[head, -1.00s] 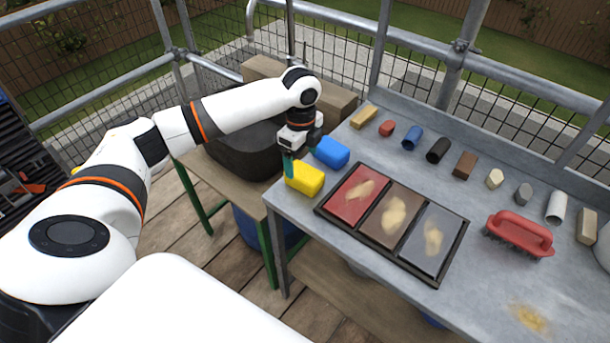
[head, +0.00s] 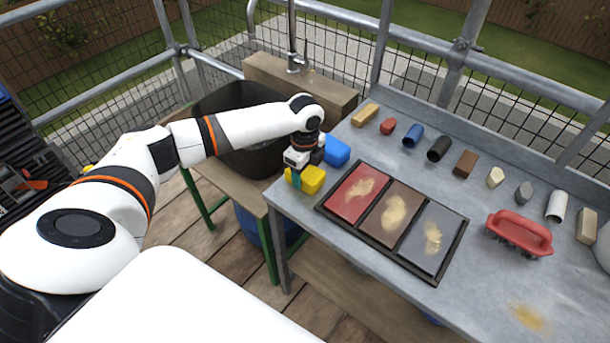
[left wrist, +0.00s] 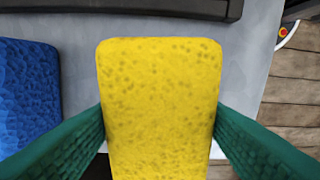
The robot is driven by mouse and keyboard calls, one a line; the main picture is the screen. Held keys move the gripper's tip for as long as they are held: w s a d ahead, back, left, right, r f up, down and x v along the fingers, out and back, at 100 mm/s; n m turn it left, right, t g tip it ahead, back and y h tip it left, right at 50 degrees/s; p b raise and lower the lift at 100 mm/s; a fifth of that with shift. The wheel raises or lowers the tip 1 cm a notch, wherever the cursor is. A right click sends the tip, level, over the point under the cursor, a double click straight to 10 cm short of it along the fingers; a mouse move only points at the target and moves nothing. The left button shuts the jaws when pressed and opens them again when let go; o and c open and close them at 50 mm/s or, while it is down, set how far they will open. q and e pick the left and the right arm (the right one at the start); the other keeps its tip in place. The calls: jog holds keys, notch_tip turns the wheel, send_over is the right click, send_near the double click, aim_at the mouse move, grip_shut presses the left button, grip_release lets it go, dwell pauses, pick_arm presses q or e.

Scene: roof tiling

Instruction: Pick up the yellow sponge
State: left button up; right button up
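The yellow sponge (head: 314,179) lies on the grey table at its left corner, beside the tile tray. My left gripper (head: 303,176) is down at the sponge, with its green fingers on either side of it. In the left wrist view the sponge (left wrist: 160,95) fills the middle between the two fingers (left wrist: 160,130). No clear gap shows between fingers and sponge, but I cannot tell whether they press on it. The sponge seems to rest on the table. My right gripper is not in view.
A blue sponge (head: 336,151) lies close behind the yellow one. The tray (head: 331,217) with red, brown and grey tiles is just to the right. A red-handled brush (head: 520,231) and a row of small blocks and tubes lie farther right. A dark basin (head: 250,160) stands left.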

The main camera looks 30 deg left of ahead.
pick_arm(q)
jog(key=c, duration=0.5)
notch_tip(320, 180, up, 10)
jog(key=shift+b, duration=0.3)
